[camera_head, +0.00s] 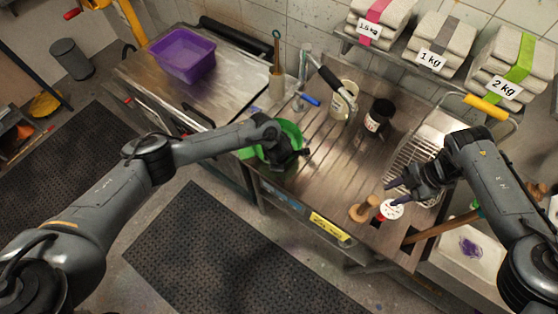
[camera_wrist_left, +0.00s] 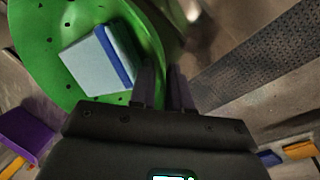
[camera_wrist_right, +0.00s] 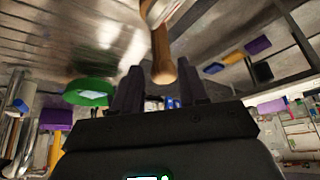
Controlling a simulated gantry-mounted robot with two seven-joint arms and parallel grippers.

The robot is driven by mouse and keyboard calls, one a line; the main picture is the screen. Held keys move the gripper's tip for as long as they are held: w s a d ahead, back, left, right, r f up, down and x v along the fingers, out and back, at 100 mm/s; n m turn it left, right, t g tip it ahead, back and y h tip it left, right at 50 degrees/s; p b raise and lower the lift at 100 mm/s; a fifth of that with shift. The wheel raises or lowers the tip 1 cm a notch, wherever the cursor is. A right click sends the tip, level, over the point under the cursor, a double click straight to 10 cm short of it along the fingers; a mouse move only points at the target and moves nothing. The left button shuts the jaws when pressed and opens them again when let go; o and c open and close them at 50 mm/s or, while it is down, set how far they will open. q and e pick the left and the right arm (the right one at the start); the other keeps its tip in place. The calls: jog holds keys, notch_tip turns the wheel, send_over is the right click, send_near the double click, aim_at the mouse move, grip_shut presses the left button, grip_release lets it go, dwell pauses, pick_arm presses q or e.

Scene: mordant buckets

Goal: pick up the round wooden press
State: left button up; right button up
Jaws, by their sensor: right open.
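The round wooden press (camera_head: 364,208) stands near the front edge of the metal bench, a turned piece with wide round ends. In the right wrist view the wooden press (camera_wrist_right: 162,62) shows beyond and between the fingertips, apart from them. My right gripper (camera_head: 398,190) is open and empty, a little to the right of the press and above the bench. My left gripper (camera_head: 298,154) is at the rim of a green perforated bowl (camera_head: 290,131). In the left wrist view its narrow-set fingers (camera_wrist_left: 164,85) appear closed on the bowl's rim.
A round white-topped piece with red (camera_head: 391,209) stands just right of the press. A dark jar (camera_head: 377,117) and a pale jug (camera_head: 343,98) stand farther back. A wire rack (camera_head: 408,160) lies behind the right gripper. A purple tub (camera_head: 185,55) is at the left.

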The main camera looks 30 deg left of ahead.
pick_arm(q)
grip_shut()
pick_arm(e)
jog(key=o, duration=0.5)
jog(key=shift+o, duration=0.2)
